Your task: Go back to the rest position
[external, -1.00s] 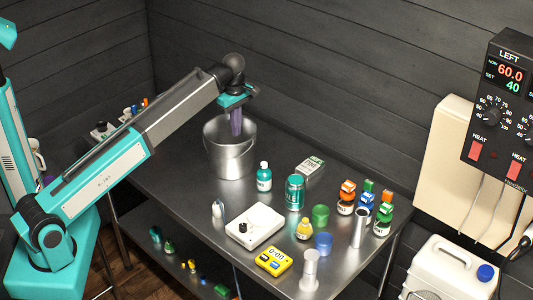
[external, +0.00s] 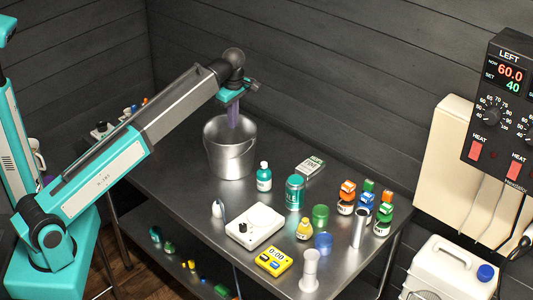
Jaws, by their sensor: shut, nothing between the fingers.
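My gripper (external: 233,116) points down over the mouth of a steel bucket (external: 232,160) on the steel table. Its purple fingers are shut with nothing seen between them. The fingertips are near the bucket's rim, and I cannot tell exactly how deep they reach. The inside of the bucket is mostly hidden.
A dark panelled wall (external: 330,70) stands behind. A control box (external: 500,110) hangs at the right.

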